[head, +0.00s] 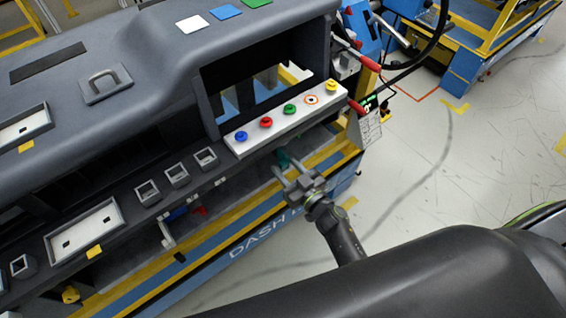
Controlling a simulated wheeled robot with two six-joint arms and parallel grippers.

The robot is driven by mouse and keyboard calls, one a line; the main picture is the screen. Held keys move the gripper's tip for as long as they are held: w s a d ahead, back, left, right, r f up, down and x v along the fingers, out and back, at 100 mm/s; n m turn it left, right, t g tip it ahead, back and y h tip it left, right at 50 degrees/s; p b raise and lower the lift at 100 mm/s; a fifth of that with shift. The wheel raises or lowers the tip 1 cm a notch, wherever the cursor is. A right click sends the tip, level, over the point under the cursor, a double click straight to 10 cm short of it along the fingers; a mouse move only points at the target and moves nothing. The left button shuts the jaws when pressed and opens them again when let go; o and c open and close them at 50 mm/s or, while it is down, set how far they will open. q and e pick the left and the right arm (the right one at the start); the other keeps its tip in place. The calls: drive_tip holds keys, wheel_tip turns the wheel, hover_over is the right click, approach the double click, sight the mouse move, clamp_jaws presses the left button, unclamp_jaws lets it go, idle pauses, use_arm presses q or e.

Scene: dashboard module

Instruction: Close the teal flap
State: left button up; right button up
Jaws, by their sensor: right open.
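A small teal part (283,157), likely the teal flap, shows under the right end of the dashboard module, below the white button strip. Most of it is hidden by the dashboard and my gripper, so I cannot tell how far open it stands. My right gripper (286,169) is open and empty, right in front of the teal part at the dashboard's lower front edge. I cannot tell whether they touch. My left gripper is not in view.
The grey dashboard (150,60) fills the left side. A white strip (285,120) with several coloured buttons overhangs just above my right gripper. A blue and yellow stand rail (250,225) runs below. Clear floor (450,180) lies to the right.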

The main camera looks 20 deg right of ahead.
drive_tip(key=shift+x, duration=0.9)
clamp_jaws()
